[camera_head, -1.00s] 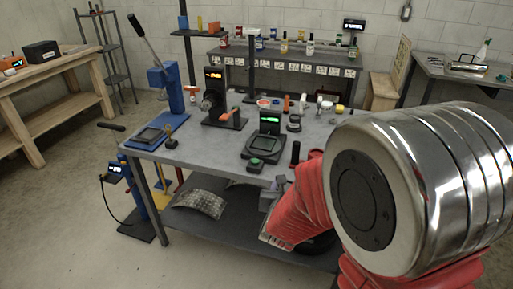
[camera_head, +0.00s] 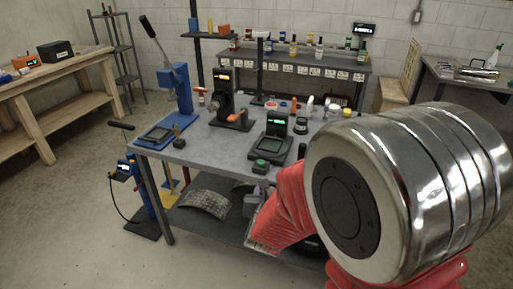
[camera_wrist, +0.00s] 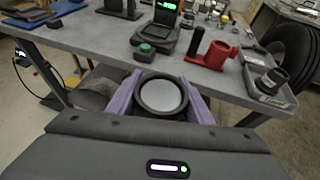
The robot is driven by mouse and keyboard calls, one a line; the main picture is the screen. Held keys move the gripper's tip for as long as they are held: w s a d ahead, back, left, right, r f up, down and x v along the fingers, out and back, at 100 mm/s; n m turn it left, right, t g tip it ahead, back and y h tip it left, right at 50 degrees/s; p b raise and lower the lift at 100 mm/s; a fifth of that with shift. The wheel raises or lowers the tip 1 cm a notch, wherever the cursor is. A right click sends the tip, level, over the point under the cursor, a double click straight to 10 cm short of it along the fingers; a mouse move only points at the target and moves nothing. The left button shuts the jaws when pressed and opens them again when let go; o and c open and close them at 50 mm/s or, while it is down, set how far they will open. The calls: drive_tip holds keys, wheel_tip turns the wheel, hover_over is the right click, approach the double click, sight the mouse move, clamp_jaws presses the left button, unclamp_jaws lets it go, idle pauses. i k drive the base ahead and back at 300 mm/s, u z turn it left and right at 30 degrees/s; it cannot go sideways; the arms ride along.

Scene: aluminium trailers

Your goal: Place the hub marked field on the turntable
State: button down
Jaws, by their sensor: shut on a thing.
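My gripper (camera_wrist: 160,84) shows in the wrist view with its two purple fingers on either side of a round dark hub (camera_wrist: 160,97) with a pale grey face. The hub is held in front of the table's edge, below the tabletop's height in the picture. No marking on it can be read. In the head view my red arm and large silver joint cover the right side, and the held hub cannot be made out. I cannot tell for certain which thing is the turntable. A black device with a green display (camera_head: 273,135) and flat square top stands on the grey table.
On the table (camera_head: 215,150) stand a blue lever press (camera_head: 178,88) and a black unit with an orange part (camera_head: 232,117). The wrist view shows a red fixture (camera_wrist: 213,55) and a grey tray (camera_wrist: 272,92) with dark parts. A green button (camera_head: 261,164) sits near the front edge.

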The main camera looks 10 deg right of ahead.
sight(270, 145)
drive_tip(key=u, duration=1.05)
drive_tip(key=i, duration=1.45)
drive_tip(key=u, duration=0.05)
